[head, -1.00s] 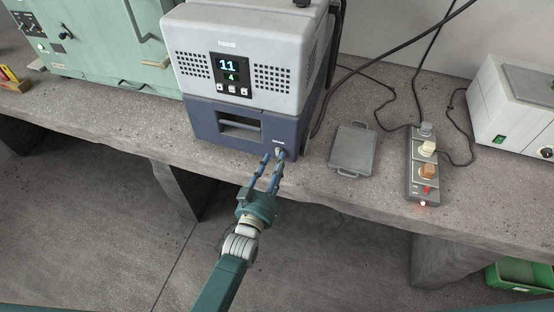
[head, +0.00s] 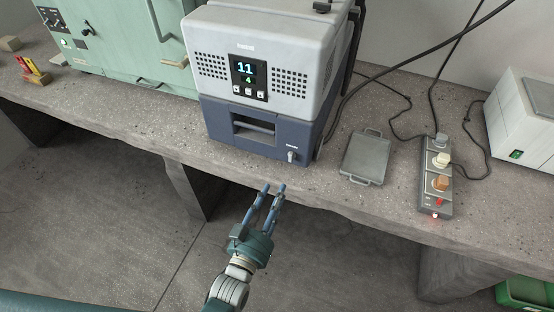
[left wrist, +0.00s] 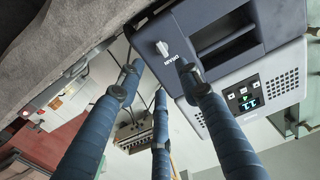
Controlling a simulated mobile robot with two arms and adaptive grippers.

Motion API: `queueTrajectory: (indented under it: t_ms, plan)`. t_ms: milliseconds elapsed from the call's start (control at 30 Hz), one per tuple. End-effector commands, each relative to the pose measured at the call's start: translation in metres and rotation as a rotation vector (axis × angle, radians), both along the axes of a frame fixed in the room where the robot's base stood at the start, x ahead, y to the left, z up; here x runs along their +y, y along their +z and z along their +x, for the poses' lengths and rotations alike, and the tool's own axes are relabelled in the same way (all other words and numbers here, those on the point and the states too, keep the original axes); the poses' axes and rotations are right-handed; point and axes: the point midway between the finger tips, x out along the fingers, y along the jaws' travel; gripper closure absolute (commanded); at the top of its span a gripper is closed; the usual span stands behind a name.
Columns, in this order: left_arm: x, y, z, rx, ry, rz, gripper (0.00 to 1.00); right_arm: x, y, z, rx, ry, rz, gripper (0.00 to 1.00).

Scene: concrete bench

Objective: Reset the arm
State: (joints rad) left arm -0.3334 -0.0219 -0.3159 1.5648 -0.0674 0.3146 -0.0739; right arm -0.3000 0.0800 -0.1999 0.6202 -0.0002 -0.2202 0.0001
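My left gripper (head: 273,188) hangs in front of the bench edge, apart from the grey and blue machine (head: 268,78). Its blue fingers are spread and hold nothing. In the left wrist view the fingers (left wrist: 160,80) reach towards the machine with gaps between them. The machine's display reads 11 and 4. A small knob (head: 291,156) sits low on its blue front, beyond the fingertips; it also shows in the left wrist view (left wrist: 162,48). My right gripper is not in view.
A grey lidded tray (head: 366,157) and a switch box (head: 436,180) with cables lie on the concrete bench (head: 130,115). A white box (head: 525,115) stands right, a green cabinet (head: 120,45) left. A green crate (head: 525,295) is below. Space before the bench is clear.

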Motion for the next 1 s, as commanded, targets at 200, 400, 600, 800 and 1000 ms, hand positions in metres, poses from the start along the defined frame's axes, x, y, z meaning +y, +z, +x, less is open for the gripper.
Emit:
queueTrajectory:
  t_ms: [200,400,600,800,1000]
  plan:
    - [0.000,-0.004,0.000,0.008,0.000,0.002,0.65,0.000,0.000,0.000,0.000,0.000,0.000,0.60]
    - [0.010,-0.080,-0.017,0.168,-0.004,0.053,0.65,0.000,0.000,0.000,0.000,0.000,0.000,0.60]
    - [0.043,-0.216,-0.076,0.483,0.002,0.145,0.65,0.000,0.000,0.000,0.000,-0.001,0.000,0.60]
    - [0.091,-0.330,-0.168,0.802,0.024,0.236,0.65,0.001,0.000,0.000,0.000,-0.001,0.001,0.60]
    - [0.146,-0.410,-0.283,1.117,0.059,0.315,0.65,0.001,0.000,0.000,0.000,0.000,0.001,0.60]
